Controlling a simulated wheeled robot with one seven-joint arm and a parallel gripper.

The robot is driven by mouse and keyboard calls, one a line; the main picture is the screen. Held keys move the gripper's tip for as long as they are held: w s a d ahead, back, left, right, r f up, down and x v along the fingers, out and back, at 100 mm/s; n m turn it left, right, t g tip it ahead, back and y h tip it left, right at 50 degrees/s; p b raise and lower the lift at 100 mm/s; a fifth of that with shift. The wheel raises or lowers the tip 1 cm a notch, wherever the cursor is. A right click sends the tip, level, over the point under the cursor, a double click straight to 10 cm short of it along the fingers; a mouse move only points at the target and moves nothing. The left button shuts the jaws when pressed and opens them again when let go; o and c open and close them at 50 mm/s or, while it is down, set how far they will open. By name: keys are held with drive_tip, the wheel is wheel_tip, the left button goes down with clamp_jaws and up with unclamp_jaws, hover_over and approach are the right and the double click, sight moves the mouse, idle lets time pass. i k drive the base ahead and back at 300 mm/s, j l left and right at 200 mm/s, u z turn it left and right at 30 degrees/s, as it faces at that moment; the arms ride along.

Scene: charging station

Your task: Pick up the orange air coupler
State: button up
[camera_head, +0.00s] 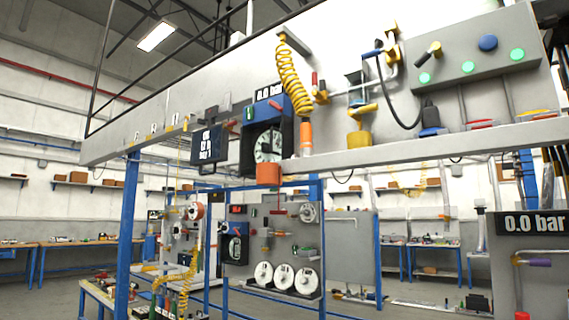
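An orange cylinder that looks like the air coupler (306,138) hangs upright at the lower end of a yellow coiled hose (289,80). The hose hangs from a grey bracket (294,42) on the upper panel. The coupler is just right of a round black-and-white gauge (267,145) in a dark blue housing, close above the shelf edge. A wider orange block (268,174) sits below the gauge. My gripper is not in this view.
A grey ledge (440,150) runs right from the coupler, bearing a yellow fitting (359,139) and red and yellow parts. A control box with green buttons (469,66) is above. A blue post (128,225) stands at left. Further panels and benches stand behind.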

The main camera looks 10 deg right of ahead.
sight(306, 145)
drive_tip(key=i+l+u, duration=0.3)
drive_tip(key=i+l, duration=0.45)
drive_tip(key=i, duration=0.05)
